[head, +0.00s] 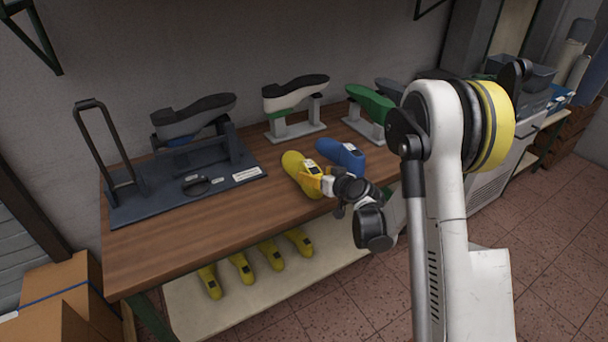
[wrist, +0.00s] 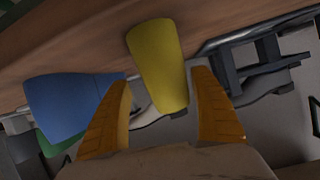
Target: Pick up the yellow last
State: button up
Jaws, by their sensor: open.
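The yellow last (head: 293,162) lies on the wooden table near its front edge in the head view. In the wrist view, the yellow last (wrist: 158,60) shows between and just beyond the fingertips. My gripper (head: 313,182) is at the near end of the yellow last. In the wrist view my gripper (wrist: 161,80) has its two orange fingers apart, one to each side of the last's lower end. Whether either finger touches it cannot be told. The blue last (head: 345,156) lies close on the right; in the wrist view the blue last (wrist: 68,105) is beside the left finger.
Behind stand a shoe on a grey stand (head: 296,95) and a green last (head: 370,105) on another stand. A dark fixture (head: 190,190) with a shoe fills the table's left. Several yellow lasts (head: 242,266) lie on the lower shelf. The table's front left (head: 150,255) is clear.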

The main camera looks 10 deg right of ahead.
aim_at(292, 162)
jog(key=b+x, duration=0.1)
jog(key=x, duration=0.1)
jog(key=b+x, duration=0.1)
jog(key=x, duration=0.2)
jog(key=shift+s+a+r, duration=0.1)
jog(key=shift+a+r, duration=0.05)
jog(key=shift+a, duration=0.2)
jog(key=shift+w, duration=0.25)
jog(key=shift+r, duration=0.1)
jog(key=c, duration=1.6)
